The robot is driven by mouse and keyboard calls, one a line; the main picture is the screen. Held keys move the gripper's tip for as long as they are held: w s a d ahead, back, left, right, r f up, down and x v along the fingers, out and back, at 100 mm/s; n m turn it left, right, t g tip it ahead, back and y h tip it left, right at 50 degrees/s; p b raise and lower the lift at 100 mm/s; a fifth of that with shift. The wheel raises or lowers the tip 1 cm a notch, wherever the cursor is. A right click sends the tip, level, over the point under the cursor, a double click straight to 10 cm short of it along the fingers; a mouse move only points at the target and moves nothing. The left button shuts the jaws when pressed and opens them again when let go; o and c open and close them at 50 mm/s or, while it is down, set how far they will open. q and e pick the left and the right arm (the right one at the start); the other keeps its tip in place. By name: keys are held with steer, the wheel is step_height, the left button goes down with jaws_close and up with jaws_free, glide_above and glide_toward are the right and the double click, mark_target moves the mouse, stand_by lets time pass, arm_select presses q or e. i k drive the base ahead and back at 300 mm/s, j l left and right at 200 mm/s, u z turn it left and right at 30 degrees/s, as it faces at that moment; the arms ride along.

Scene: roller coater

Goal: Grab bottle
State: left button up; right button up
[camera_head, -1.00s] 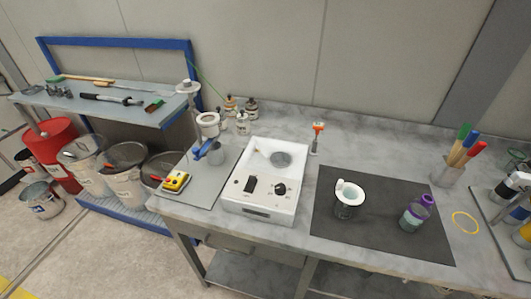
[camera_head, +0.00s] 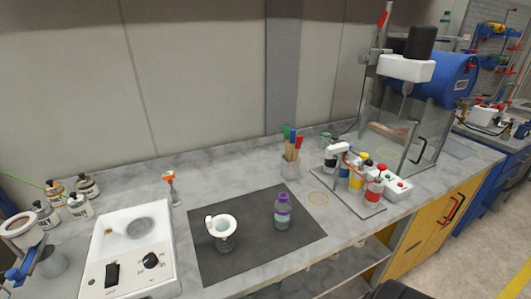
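A bottle (camera_head: 283,211) with a purple cap, purple shoulder and pale lower part stands upright on the dark mat (camera_head: 262,262), right of the mat's middle. A cup with a white rim (camera_head: 223,234) stands on the same mat to its left, apart from it. Neither of my grippers can be made out in the head view. A dark shape at the bottom edge, right of the middle, is too cut off to identify.
A white hotplate-like device (camera_head: 128,250) stands left of the mat. Behind the bottle is a holder with colored-handled tools (camera_head: 291,155). The counter's front edge lies close below the mat.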

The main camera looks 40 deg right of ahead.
mark_target(283, 207)
steer(key=z, duration=1.5)
steer(key=k+z, duration=0.15)
steer(key=z, duration=0.2)
